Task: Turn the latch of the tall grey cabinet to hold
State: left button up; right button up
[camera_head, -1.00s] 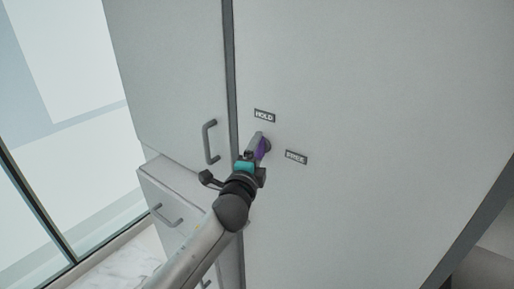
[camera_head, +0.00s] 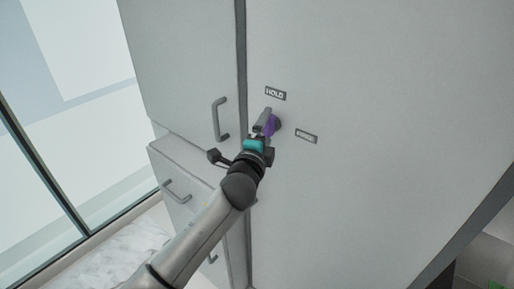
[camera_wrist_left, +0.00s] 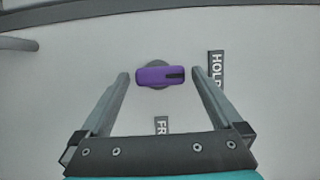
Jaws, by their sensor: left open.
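The purple latch (camera_head: 272,125) is on the front of the tall grey cabinet (camera_head: 380,120). In the left wrist view the latch (camera_wrist_left: 155,76) lies lengthwise across the picture. The dark mark at its right end points toward the HOLD label (camera_wrist_left: 216,68). My left gripper (camera_head: 264,124) is at the latch, partly hiding it. In the left wrist view its open fingers (camera_wrist_left: 160,73) stand on either side of the latch's ends, with gaps showing. The FREE label (camera_head: 306,136) is right of the latch in the head view. My right gripper is not in view.
A narrower grey door with a bar handle (camera_head: 219,119) stands left of the latch. A lower unit with a handle (camera_head: 176,191) juts out below it. A glass panel with a dark frame (camera_head: 45,190) is at the left. The cabinet front right of the labels is bare.

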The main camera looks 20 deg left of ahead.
pick_arm(q)
jog(key=s+b, duration=0.1)
jog(key=s, duration=1.3)
jog(key=shift+s+d+b, duration=0.3)
jog(key=shift+s, duration=0.05)
notch_tip(320, 180, down, 24)
jog(key=a+n+g+b, duration=0.1)
jog(key=n+g+b, duration=0.2)
jog(key=g+b, duration=0.2)
jog(key=s+a+f+n+g+b, duration=0.15)
jog(key=s+f, duration=0.25)
jog(key=f, duration=0.8)
jog(key=s+f+n+g+b, duration=0.25)
jog(key=s+f, duration=0.25)
jog(key=f, duration=0.7)
jog(key=s+f+n+g+b, duration=0.4)
jog(key=s+f, duration=0.9)
jog(key=s, duration=0.2)
jog(key=s+f+n+g+h+b, duration=0.1)
jog(key=s+f+n+g+b, duration=0.3)
jog(key=s+f, duration=0.8)
jog(key=s, duration=0.3)
jog(key=shift+s+a+f, duration=0.15)
jog(key=shift+s+f, duration=0.2)
jog(key=shift+s, duration=0.05)
